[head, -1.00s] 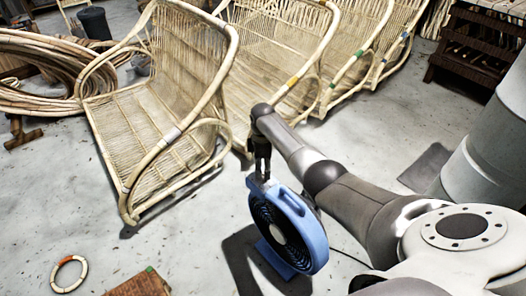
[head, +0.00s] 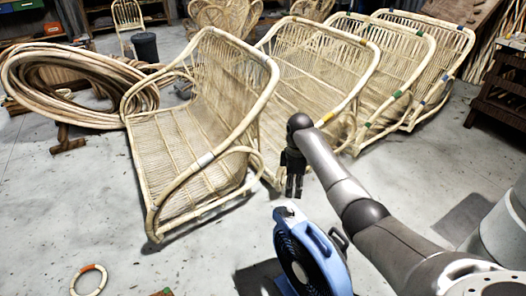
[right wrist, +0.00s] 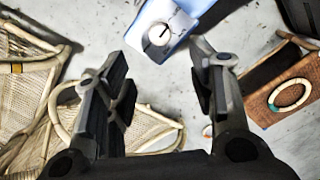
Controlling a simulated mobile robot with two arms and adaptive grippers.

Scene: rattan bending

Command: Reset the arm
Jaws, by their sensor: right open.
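My right gripper (head: 293,186) hangs from my right arm, pointing down, above and apart from the blue fan (head: 318,240). It is empty. The blue fan (right wrist: 178,14) shows there beyond the fingertips, at the top of the picture. The fan stands on the floor, its lower part cut off by the bottom edge of the head view. My left gripper is not in view.
Rattan chair frames (head: 190,135) stand in a row behind the gripper. A small ring (head: 88,281) is at the bottom left. A grey drum (head: 508,232) stands at the right.

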